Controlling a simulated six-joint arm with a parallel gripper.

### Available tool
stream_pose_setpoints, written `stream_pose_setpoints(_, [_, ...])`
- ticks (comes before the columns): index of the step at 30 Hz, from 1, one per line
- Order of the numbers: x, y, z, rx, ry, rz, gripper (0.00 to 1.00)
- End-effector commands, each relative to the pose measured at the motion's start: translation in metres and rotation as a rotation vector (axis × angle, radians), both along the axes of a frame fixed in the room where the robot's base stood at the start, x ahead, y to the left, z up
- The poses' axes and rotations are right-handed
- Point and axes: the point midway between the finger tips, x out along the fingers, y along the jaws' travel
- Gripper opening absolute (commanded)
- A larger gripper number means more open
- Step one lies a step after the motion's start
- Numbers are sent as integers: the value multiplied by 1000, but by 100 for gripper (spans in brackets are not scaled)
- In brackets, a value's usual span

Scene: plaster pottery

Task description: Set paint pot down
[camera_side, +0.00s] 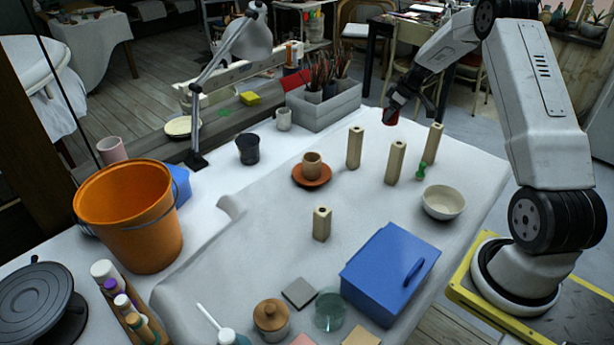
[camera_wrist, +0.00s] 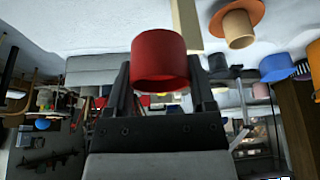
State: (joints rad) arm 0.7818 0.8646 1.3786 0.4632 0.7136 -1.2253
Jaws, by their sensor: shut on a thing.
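The red paint pot (camera_side: 390,117) is a small cup held in the air above the far part of the white table (camera_side: 455,215). My gripper (camera_side: 398,101) is shut on it, with one finger on each side. In the wrist view the red pot (camera_wrist: 160,58) fills the space between the two dark fingers of my gripper (camera_wrist: 158,78). The pot is clear of the table, and tall wooden blocks (camera_side: 355,148) stand on the table below and beside it.
A second tall block (camera_side: 396,163) and a third (camera_side: 433,146) stand nearby, with a small green object (camera_side: 421,172) between them. A cream bowl (camera_side: 443,202), a blue lidded box (camera_side: 390,272) and a cup on a terracotta saucer (camera_side: 326,178) are also there. Bare cloth lies around the middle block (camera_side: 321,224).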

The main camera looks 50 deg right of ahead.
Motion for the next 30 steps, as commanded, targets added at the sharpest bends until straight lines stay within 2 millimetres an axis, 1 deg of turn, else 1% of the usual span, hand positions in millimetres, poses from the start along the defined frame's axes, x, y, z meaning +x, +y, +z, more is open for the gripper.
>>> stream_pose_setpoints(1, [-5, 10, 1, 1, 2, 31, 11])
stream_pose_setpoints(14, [-51, 85, 2, 4, 3, 291, 11])
stream_pose_setpoints(24, [-97, 147, 1, 5, -5, 487, 11])
stream_pose_setpoints(30, [-119, 174, 1, 4, -10, 569, 11])
